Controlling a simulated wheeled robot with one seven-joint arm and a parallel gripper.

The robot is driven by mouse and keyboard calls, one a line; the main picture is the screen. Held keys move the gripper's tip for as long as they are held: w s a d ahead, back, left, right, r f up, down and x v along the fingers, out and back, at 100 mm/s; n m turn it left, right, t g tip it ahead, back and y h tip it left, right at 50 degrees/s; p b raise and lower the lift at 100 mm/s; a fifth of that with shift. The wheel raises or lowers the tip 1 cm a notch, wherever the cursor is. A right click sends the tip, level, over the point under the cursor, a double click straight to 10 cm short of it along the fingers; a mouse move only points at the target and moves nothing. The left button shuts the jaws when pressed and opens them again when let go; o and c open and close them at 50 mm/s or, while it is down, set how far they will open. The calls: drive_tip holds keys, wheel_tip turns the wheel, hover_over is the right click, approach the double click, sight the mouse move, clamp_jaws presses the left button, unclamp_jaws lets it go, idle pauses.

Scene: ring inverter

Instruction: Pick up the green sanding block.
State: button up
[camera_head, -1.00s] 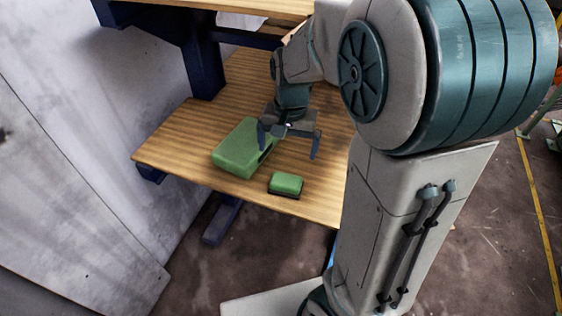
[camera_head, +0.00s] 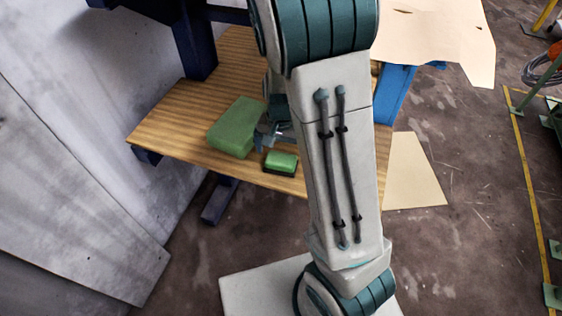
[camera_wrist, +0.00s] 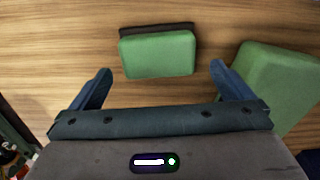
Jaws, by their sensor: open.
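The green sanding block (camera_head: 280,162) is a small green block with a dark base, lying on the wooden shelf near its front edge. In the wrist view the sanding block (camera_wrist: 157,53) lies just beyond the fingertips, roughly centred between them. My gripper (camera_wrist: 158,82) is open and empty, with one finger on each side of the gap. In the head view my gripper (camera_head: 268,138) is low behind the sanding block, partly hidden by my arm. I cannot tell its exact height above the shelf.
A larger green box (camera_head: 236,127) stands left of the sanding block; in the wrist view this box (camera_wrist: 268,85) is close to the right finger. The wooden shelf (camera_head: 170,135) has free room at its left. A grey wall (camera_head: 100,90) stands at the left.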

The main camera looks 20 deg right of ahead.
sight(282, 156)
drive_tip(key=shift+s+f, duration=0.1)
drive_tip(key=shift+f, duration=1.65)
drive_tip(key=c, duration=1)
drive_tip(key=shift+o, duration=0.2)
drive_tip(key=shift+r, duration=0.1)
drive_tip(key=shift+r, duration=0.35)
drive_tip(key=r, duration=0.3)
drive_tip(key=shift+d+r, duration=0.25)
drive_tip(key=shift+r, duration=0.1)
drive_tip(key=s+d+r+b, duration=0.1)
drive_tip(key=s+d+r, duration=0.4)
drive_tip(key=d, duration=0.5)
drive_tip(key=shift+s+r+b, duration=0.2)
drive_tip(key=shift+r+b, duration=0.2)
drive_tip(key=shift+r, duration=0.35)
